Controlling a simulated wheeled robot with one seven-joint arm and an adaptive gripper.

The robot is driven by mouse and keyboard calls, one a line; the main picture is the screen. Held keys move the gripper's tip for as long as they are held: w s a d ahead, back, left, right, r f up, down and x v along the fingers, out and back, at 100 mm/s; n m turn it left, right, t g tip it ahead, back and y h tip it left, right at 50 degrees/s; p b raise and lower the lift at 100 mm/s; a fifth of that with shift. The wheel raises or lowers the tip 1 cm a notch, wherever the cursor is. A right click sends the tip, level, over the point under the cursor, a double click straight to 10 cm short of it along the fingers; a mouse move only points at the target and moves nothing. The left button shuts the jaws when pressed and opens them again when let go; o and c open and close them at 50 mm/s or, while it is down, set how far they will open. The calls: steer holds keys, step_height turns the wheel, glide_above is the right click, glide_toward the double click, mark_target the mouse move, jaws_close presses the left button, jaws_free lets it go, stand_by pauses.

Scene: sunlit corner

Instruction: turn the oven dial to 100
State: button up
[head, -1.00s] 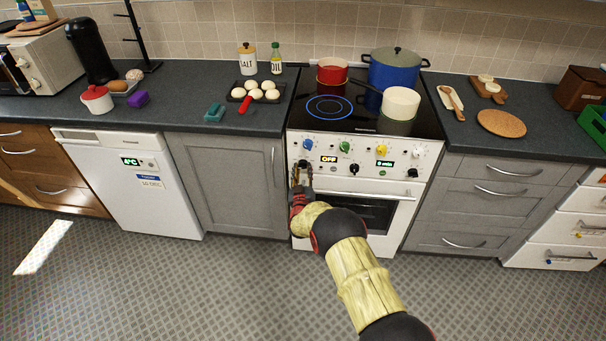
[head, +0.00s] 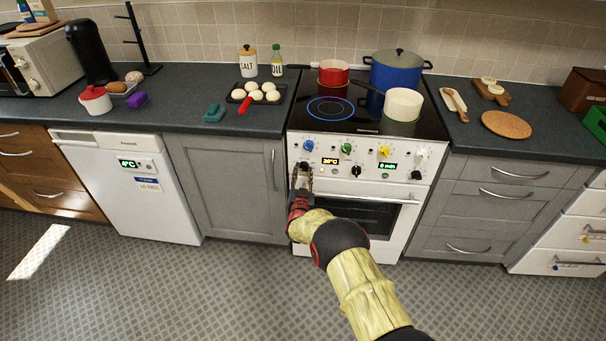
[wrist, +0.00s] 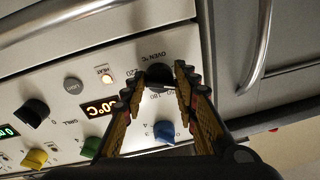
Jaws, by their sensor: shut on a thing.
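The oven dial (wrist: 158,74) is a dark knob at the lower left of the white stove panel (head: 400,170). My gripper (wrist: 165,82) is shut on this dial, one finger on each side, and its fingers hide part of the scale. In the head view my gripper (head: 302,176) reaches the panel's left end from below. The orange oven display (head: 330,161) seems to read about 30°C; its first digit is partly hidden in the wrist view. The heat lamp (wrist: 107,78) glows there.
A blue knob (wrist: 164,131), a green knob (wrist: 91,147) and a black grill knob (wrist: 33,112) are close to my fingers. The oven door handle (head: 370,198) runs below the panel. Pots, including a blue one (head: 396,73), stand on the hob.

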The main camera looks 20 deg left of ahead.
steer(key=shift+d, duration=0.1)
steer(key=o, duration=1.1)
steer(key=shift+o, duration=0.2)
steer(key=v, duration=1.1)
steer(key=shift+s, duration=0.4)
steer(key=shift+d, duration=0.1)
